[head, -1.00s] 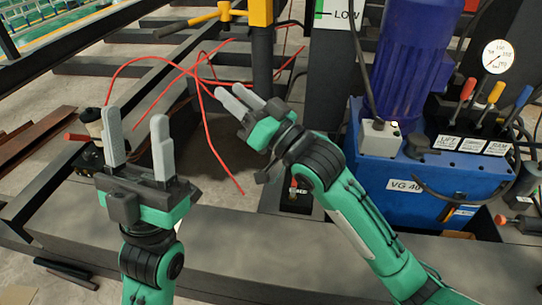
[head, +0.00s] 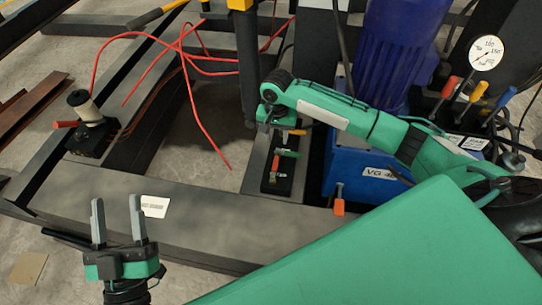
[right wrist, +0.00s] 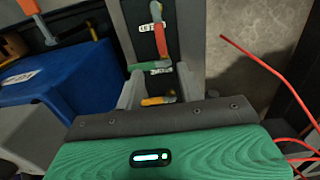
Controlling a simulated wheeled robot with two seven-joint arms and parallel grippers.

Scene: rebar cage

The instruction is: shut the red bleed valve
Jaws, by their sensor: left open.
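A row of small valves sits on a dark plate (head: 284,185) on the frame. One has a red handle (head: 276,163), one a green handle (head: 288,153), one a yellow handle (head: 299,132). In the right wrist view the red handle (right wrist: 160,40) lies beyond the green handle (right wrist: 150,67), and the yellow handle (right wrist: 158,101) is nearest. My right gripper (right wrist: 159,86) is open above the valves, with the yellow handle showing between its fingers; contact cannot be told. My left gripper (head: 117,206) is open and empty above the near beam.
A blue pump unit (head: 350,170) with coloured levers and a gauge (head: 486,53) stands right of the valves. An orange-red handle (head: 339,207) hangs at its front. Red hoses (head: 190,95) loop at left. A dark post (head: 248,70) rises behind the valves.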

